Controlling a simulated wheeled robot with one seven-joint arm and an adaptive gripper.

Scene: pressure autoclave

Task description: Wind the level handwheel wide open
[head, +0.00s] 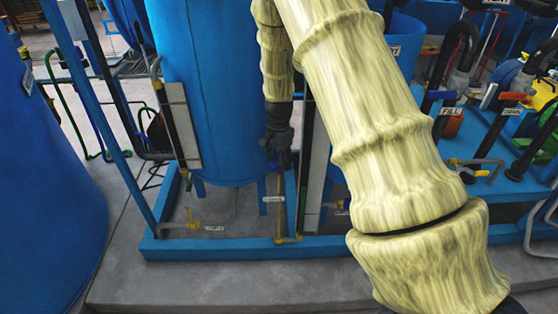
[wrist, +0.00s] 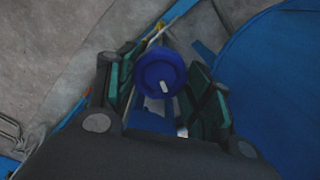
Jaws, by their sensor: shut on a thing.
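The round blue handwheel (wrist: 160,74) with a small white mark sits between the two fingers of my gripper (wrist: 160,80) in the wrist view. The fingers stand on either side of its rim, and my gripper is shut on it. In the head view my gripper (head: 279,150) reaches down in front of the blue tank (head: 215,90), at the top of a thin brownish upright pipe (head: 279,205). Only a small blue bit of the wheel shows there; the gripper hides the rest. A small label beside the pipe is too small to read.
A yellow valve (head: 193,224) sits low on the left of the blue base frame (head: 230,248). Pipes and levers labelled FILL (head: 448,111) and DRAIN (head: 512,111) stand at the right. A large blue vessel (head: 45,190) fills the left. The grey floor in front is clear.

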